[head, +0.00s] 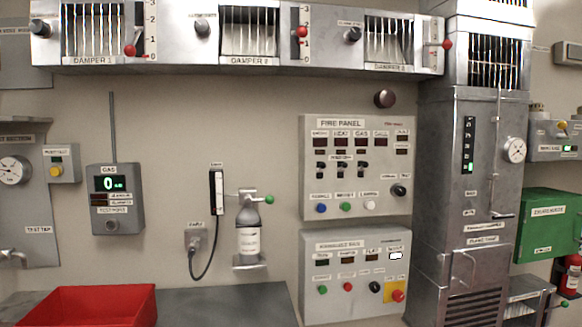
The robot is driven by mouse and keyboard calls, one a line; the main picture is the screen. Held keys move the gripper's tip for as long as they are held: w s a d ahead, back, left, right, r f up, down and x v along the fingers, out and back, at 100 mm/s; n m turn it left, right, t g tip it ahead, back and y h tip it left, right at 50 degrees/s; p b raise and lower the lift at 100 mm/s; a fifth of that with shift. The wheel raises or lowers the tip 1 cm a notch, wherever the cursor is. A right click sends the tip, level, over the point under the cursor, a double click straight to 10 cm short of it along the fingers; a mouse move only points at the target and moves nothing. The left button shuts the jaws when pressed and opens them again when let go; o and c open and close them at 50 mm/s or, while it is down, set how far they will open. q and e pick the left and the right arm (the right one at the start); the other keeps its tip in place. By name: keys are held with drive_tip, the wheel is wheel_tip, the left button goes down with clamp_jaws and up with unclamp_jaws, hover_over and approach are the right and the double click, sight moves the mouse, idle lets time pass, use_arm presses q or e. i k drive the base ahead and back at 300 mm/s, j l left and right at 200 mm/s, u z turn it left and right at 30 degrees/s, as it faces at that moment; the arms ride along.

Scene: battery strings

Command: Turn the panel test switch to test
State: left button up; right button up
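The fire panel (408,150) is a light grey box on the wall, right of the middle in the head view. A black rotary knob (399,190) sits at its lower right; its label and exact pointing direction are too small to read. Small black toggles (341,168) sit in a row under the dark display windows. A blue button (321,208), a green button (345,207) and a white button (370,205) line its lower edge. I cannot tell by label which control is the panel test switch. Neither gripper is in view.
Below hangs a second panel (310,262) with buttons, a black knob and a red button on yellow. A tall metal cabinet (435,200) stands close right. The damper shelf (260,68) overhangs above. A bottle (248,235) hangs left. A red bin (100,300) is lower left.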

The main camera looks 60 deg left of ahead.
sight(401, 191)
drive_tip(key=u, duration=1.6)
drive_tip(key=i+l+u, duration=0.1)
drive_tip(key=i+l, duration=0.15)
drive_tip(key=l, duration=0.2)
